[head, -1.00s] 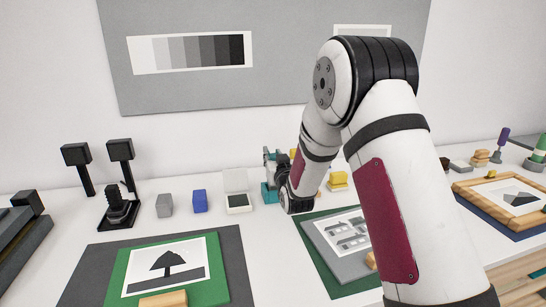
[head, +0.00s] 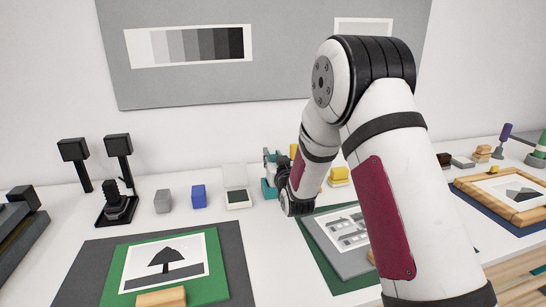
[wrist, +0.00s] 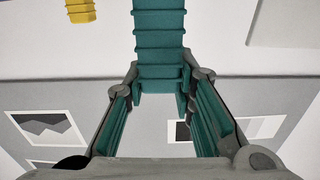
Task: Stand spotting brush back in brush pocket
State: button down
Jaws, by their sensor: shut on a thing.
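My gripper (head: 271,175) is at the back of the table in the head view, small and partly behind my forearm. I cannot make out the brush pocket. A yellow upright thing (head: 293,151) shows only in part behind my arm.
Left of my gripper stand a white open box (head: 238,197), a blue block (head: 199,197) and a grey block (head: 163,202). A yellow block (head: 339,175) is right of my forearm. Prints on mats lie in front. A grey wall board hangs behind.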

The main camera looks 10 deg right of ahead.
jog(key=shift+f, duration=0.2)
jog(key=c, duration=1.3)
grip_release()
jog(key=shift+s, duration=0.1)
jog(key=s+p, duration=0.2)
jog(key=s, duration=0.5)
jog(key=shift+s+p, duration=0.35)
jog(key=shift+s, duration=0.05)
dwell(0.3)
dwell(0.4)
